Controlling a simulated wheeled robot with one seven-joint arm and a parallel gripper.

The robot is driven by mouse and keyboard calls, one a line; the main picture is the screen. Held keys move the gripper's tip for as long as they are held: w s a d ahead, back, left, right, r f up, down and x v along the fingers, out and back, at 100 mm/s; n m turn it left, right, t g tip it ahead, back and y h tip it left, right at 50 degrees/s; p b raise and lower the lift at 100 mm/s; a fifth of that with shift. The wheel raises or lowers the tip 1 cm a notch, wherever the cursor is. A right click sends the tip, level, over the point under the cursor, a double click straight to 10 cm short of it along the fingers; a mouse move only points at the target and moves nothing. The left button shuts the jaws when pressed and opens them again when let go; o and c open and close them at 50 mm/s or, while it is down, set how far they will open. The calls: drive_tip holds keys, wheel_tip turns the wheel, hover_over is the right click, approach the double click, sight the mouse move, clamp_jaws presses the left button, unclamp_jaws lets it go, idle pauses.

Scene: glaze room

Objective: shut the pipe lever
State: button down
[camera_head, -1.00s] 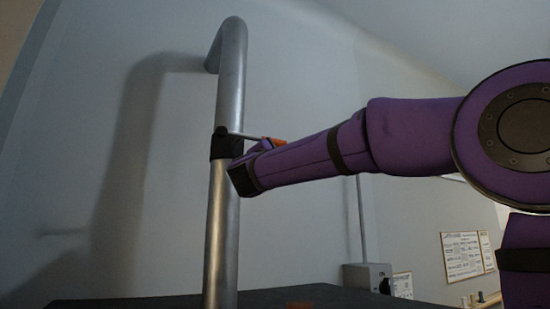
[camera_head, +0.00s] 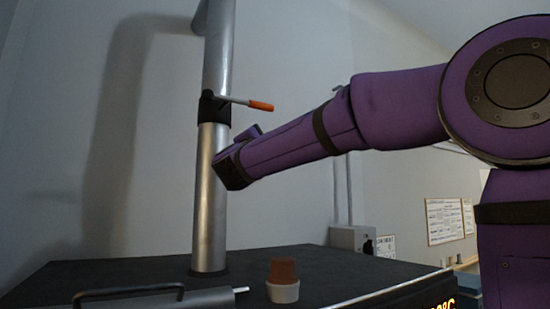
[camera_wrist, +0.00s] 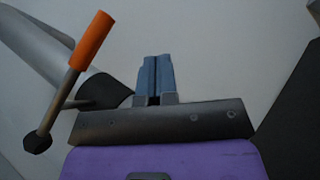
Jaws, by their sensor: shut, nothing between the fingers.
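The pipe lever (camera_head: 260,105) is a thin metal rod with an orange grip. It sticks out to the right from a black collar on the upright silver pipe (camera_head: 209,205), nearly level and across the pipe, with its tip slightly low. In the wrist view the lever's orange grip (camera_wrist: 91,40) is at upper left, beside the pipe (camera_wrist: 55,55). My gripper (camera_wrist: 155,75) shows there with its blue-grey fingers together and empty, to the right of the lever and apart from it. In the head view my wrist is below the lever, and the fingers are hidden.
The pipe rises from a dark-topped kiln (camera_head: 330,270). A small white pot with a brown top (camera_head: 283,291) stands on it, near a black handle (camera_head: 125,291). A grey box (camera_head: 352,239) is on the wall behind. The space right of the lever grip is clear.

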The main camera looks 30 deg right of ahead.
drive_tip(key=s+f, duration=0.4)
drive_tip(key=f, duration=0.2)
idle(0.6)
